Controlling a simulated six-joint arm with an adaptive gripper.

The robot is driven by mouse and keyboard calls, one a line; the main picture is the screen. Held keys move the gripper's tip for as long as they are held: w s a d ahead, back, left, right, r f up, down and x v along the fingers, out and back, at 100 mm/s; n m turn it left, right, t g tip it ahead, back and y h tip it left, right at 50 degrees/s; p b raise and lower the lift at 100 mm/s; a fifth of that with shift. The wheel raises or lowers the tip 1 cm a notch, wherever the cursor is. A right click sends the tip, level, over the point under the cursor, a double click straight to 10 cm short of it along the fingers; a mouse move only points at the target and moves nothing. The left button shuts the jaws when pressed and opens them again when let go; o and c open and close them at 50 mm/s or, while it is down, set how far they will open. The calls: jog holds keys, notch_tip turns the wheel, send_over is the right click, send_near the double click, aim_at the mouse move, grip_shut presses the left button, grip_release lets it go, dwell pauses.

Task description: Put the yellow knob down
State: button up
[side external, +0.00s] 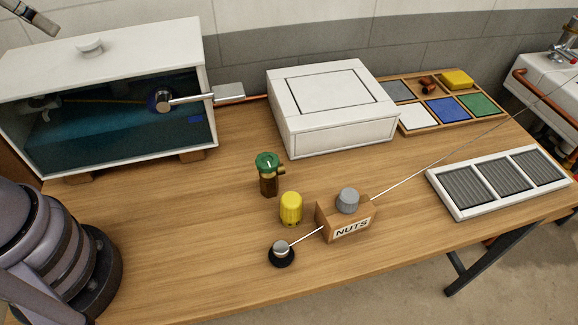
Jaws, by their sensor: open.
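The yellow knob (291,209) stands upright on the bare wooden table, near the middle of the side external view. It is a ribbed cylinder, and nothing holds it. It is just in front of a green-topped brass valve (268,175) and left of a wooden block marked NUTS (346,221). A small gap seems to separate it from the block.
A grey knob (348,200) sits on the NUTS block. A thin rod runs past it to a black-based knob (281,254).

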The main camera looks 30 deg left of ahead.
jog(key=w+d+f+m+t+h, duration=0.1)
jog(key=w+d+f+m, duration=0.25)
jog(key=w, duration=0.25)
jog(key=w+d+f+m+h, duration=0.2)
jog(key=w+d+f, duration=0.15)
jog(key=w, duration=0.25)
jog(key=w+d+f+m+t+h, duration=0.1)
jog(key=w+d+f+m, duration=0.25)
jog(key=w, duration=0.25)
jog(key=m+g+h, duration=0.1)
jog(key=m+h, duration=0.1)
jog(key=h, duration=0.6)
send_near(291, 209)
jog(key=x, duration=0.4)
jog(key=w+x, duration=0.1)
jog(key=x, duration=0.3)
jog(key=a+x, duration=0.1)
jog(key=x, duration=0.3)
jog(key=shift+w+d+f, duration=0.2)
jog(key=shift+w+f, duration=0.2)
jog(key=shift+w, duration=0.05)
jog(key=shift+c, duration=0.2)
grip_shut()
